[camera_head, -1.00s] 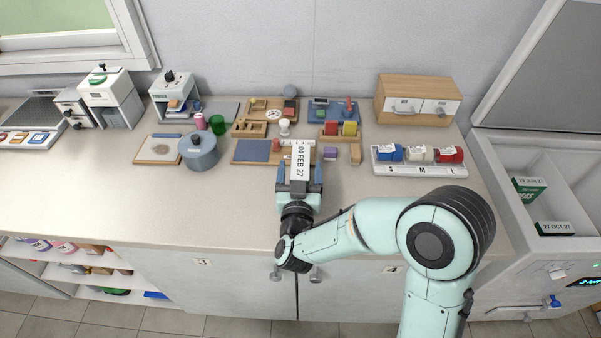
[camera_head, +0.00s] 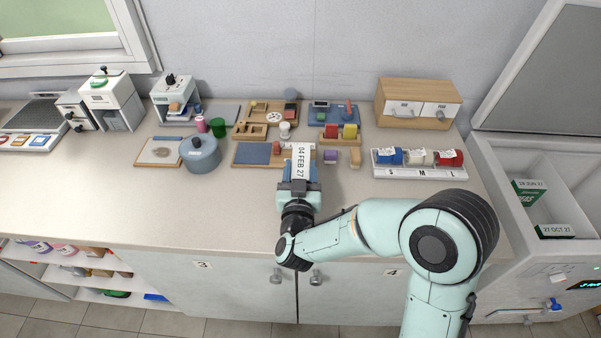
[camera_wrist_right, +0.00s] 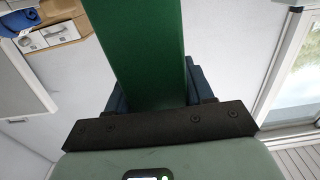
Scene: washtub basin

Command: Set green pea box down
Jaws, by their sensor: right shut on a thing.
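The green pea box shows its white face (camera_head: 301,160), marked 04 FEB 27, in the head view. It is over the middle of the counter, by the right end of a wooden board. In the right wrist view its green side (camera_wrist_right: 143,45) fills the middle, between the dark blue fingers. My right gripper (camera_head: 300,174) is shut on the box from the front side. I cannot tell whether the box touches the counter. My left gripper is not in view.
A wooden board with a blue mat (camera_head: 251,153) lies left of the box. A purple block (camera_head: 330,156) and a tray marked S M L (camera_head: 420,172) are to the right. The front counter (camera_head: 160,212) is clear. An open chest (camera_head: 490,160) at far right holds green boxes.

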